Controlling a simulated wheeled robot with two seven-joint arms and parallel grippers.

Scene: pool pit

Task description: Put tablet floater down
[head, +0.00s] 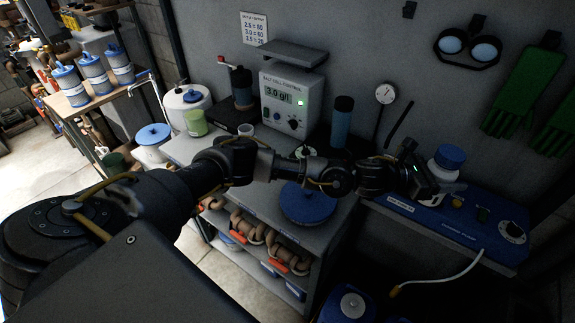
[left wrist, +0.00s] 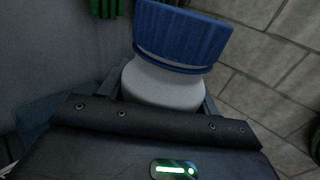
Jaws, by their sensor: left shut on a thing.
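The tablet floater (head: 447,158), a white body with a blue ribbed cap, is at the right in the head view, in front of the wall. It also shows close up in the left wrist view (left wrist: 178,38), cap up and slightly tilted. My left gripper (head: 432,180) is shut on its white body; the fingers are mostly hidden behind the gripper housing. The floater is above the blue panel unit (head: 430,217) on the right. I cannot tell whether its base touches that unit. My right gripper is not in view.
Goggles (head: 468,48) and green gloves (head: 520,88) hang on the wall. A white hose (head: 455,276) hangs from the blue unit.

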